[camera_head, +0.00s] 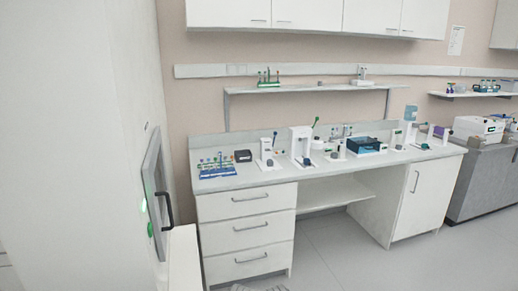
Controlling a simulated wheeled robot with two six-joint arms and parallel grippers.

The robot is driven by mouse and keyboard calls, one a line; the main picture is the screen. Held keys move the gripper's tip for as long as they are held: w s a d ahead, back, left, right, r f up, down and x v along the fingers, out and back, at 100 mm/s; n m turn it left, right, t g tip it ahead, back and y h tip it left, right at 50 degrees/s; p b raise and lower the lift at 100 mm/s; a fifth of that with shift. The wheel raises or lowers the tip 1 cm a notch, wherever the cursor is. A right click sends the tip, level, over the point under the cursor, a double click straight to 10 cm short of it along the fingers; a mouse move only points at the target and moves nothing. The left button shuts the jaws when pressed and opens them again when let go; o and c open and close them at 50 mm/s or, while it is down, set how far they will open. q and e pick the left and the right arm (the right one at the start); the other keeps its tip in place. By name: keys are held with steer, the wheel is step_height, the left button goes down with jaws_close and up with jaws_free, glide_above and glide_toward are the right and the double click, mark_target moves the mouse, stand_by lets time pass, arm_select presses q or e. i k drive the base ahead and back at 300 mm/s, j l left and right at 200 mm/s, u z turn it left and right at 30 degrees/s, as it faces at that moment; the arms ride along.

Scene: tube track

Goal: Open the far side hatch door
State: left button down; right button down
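A hatch door (154,185) with a grey frame is set in the large white wall on the left, seen at a steep angle. A dark bar handle (167,210) stands out from its right side. The door looks shut, but the angle hides its far edge. A green light glows beside its left edge, with a green button-like spot (150,230) below. Neither of my grippers is in view.
A white ledge or cabinet (185,262) stands just below and right of the hatch. A lab bench (330,170) with drawers and several instruments runs along the back wall, with a shelf (310,88) above.

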mark_target(160, 222)
steer(key=i+l+u, duration=0.1)
steer(key=u, duration=0.25)
steer(key=l+u, duration=0.35)
steer(key=i+l+u, duration=0.1)
steer(key=l+u, duration=0.25)
